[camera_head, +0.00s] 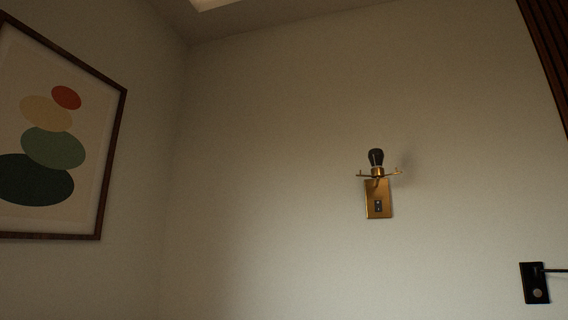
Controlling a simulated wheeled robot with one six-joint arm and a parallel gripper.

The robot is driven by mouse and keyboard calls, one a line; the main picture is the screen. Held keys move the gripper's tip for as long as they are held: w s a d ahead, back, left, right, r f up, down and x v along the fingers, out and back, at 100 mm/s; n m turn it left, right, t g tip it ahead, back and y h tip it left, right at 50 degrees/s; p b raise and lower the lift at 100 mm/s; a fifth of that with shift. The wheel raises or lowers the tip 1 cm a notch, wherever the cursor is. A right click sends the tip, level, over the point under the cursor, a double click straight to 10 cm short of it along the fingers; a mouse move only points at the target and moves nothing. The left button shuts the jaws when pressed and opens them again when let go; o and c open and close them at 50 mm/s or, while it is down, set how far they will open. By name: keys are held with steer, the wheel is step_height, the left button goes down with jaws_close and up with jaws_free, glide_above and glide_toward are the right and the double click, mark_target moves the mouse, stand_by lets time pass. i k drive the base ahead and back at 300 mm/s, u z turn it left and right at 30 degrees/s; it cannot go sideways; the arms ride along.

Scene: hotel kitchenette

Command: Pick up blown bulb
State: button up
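A dark, blackened bulb (376,157) stands upright in a brass wall sconce (378,199) on the wall, right of the middle of the head view. The sconce has a rectangular brass backplate with a small dark switch (378,206) and thin arms reaching out to both sides below the bulb. The bulb is unlit. My gripper is not in view.
A framed picture (113,165) of stacked coloured ovals hangs on the left wall. A black wall fixture (536,283) with an arm sits at the lower right. Dark wooden slats (548,55) run down the upper right corner. The wall around the sconce is bare.

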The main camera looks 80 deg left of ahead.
mark_target(375, 155)
steer(key=u, duration=2.75)
steer(key=i, duration=0.95)
steer(key=z, duration=0.15)
